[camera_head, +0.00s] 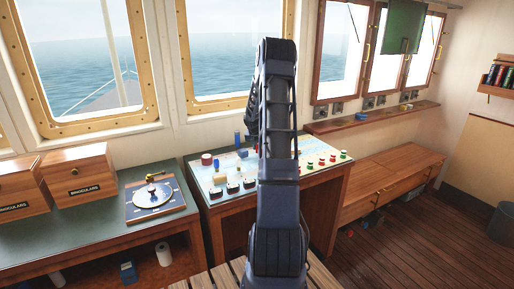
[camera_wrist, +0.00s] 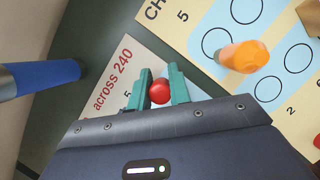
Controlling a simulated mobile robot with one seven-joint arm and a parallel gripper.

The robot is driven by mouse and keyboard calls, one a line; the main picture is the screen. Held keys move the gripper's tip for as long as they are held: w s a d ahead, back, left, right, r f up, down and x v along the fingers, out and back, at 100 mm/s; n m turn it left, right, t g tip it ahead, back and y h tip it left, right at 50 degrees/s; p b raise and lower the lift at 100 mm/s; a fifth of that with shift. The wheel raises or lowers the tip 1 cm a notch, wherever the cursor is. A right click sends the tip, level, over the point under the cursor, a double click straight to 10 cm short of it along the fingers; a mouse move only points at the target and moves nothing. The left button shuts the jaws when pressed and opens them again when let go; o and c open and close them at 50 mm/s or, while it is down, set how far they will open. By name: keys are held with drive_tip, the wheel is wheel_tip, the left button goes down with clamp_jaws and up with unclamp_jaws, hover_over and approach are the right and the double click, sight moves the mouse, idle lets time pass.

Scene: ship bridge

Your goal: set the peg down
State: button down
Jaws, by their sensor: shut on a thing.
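In the wrist view, my gripper (camera_wrist: 160,88) has its two teal fingers closed on a red round-topped peg (camera_wrist: 159,92). Only the peg's red top shows; its lower end is hidden. The gripper is over a cream and pale-blue printed chart (camera_wrist: 180,28) with ring outlines, a number 5 and the words "across 240". I cannot tell whether the peg touches the surface. In the head view, my arm hides the gripper and the held peg.
An orange peg (camera_wrist: 243,56) stands on the chart right of my gripper. A blue cylinder (camera_wrist: 45,77) is at the left. In the head view, the chart table (camera_head: 212,200) carries several small objects. Wooden boxes (camera_head: 80,180) and a round instrument (camera_head: 153,195) stand on the left counter.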

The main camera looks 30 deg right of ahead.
drive_tip(key=c, duration=1.3)
unclamp_jaws()
drive_tip(key=v, duration=1.1)
drive_tip(key=s+a+r+m, duration=1.3)
drive_tip(key=s+a+r, duration=0.4)
drive_tip(key=s+a, duration=0.15)
drive_tip(key=s+a+m+y, duration=0.1)
drive_tip(key=s+a+m, duration=0.2)
drive_tip(key=s+m, duration=0.2)
drive_tip(key=s+a+m+y, duration=0.1)
drive_tip(key=s+a+m, duration=0.3)
drive_tip(key=s, duration=0.8)
drive_tip(key=s+a+m+t+y, duration=0.1)
drive_tip(key=s+a+m, duration=0.3)
drive_tip(key=s, duration=0.5)
drive_tip(key=shift+s+r+m, duration=0.2)
drive_tip(key=shift+r+m, duration=0.05)
drive_tip(key=shift+m, duration=0.55)
